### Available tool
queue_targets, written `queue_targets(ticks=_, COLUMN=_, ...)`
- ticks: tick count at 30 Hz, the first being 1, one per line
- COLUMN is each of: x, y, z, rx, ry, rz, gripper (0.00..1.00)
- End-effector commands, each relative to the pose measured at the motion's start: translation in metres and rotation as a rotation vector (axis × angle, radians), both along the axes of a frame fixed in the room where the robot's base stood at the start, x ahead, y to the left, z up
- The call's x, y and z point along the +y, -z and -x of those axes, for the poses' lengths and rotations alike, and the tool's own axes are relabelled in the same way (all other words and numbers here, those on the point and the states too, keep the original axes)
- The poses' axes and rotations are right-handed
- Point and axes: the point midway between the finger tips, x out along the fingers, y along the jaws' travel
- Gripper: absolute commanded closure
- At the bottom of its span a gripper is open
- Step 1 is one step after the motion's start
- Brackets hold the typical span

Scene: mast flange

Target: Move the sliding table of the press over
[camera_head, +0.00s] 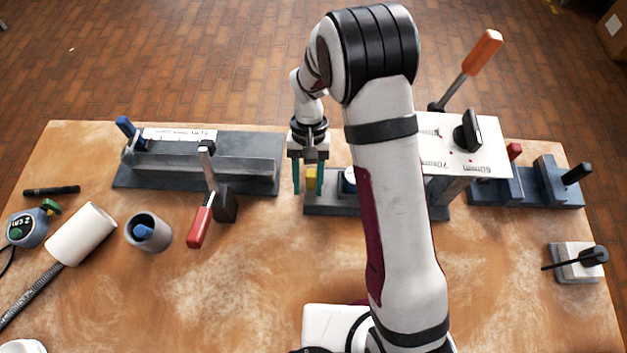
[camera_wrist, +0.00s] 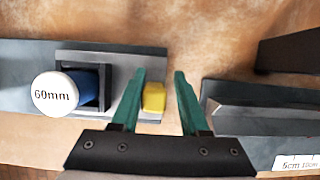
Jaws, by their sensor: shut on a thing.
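The press has a white top plate (camera_head: 468,150) with a black knob and a lever with an orange grip (camera_head: 482,52). Its dark base (camera_head: 330,207) reaches out to the left, partly behind my arm. The sliding table (camera_wrist: 120,58) is a grey plate on that base with a yellow knob (camera_wrist: 153,97) at one end. On the table a dark square holder (camera_wrist: 82,60) bears a blue cylinder with a white cap (camera_wrist: 54,94) marked 60mm. My gripper (camera_head: 308,188) points down with its teal fingers on either side of the yellow knob, shut on it.
A long grey fixture (camera_head: 200,170) with a red-handled clamp (camera_head: 200,227) stands to the left. A blue fixture (camera_head: 525,190) stands at the right. A grey cup (camera_head: 148,232) and a white cylinder (camera_head: 82,233) are at front left. The wooden table's front middle is mostly clear.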

Motion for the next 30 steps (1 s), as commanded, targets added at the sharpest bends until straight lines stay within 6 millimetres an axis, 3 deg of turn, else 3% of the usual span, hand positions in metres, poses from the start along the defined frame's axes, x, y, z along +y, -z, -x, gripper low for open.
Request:
queue_targets(ticks=1, x=0.001, y=0.0, z=-0.001, rx=-0.003, ry=-0.002, rz=-0.002, gripper=0.55)
queue_targets(ticks=4, x=0.0, y=0.0, z=-0.001, rx=-0.002, ry=-0.002, rz=-0.001, gripper=0.4)
queue_targets(ticks=12, x=-0.001, y=0.0, z=0.0, rx=-0.001, ry=-0.002, rz=0.001, gripper=0.4)
queue_targets(ticks=16, x=-0.001, y=-0.01, z=-0.005, rx=-0.003, ry=-0.001, rz=0.001, gripper=0.4)
queue_targets(ticks=30, x=-0.001, y=-0.119, z=-0.05, rx=-0.005, ry=-0.001, rz=0.0, gripper=0.4)
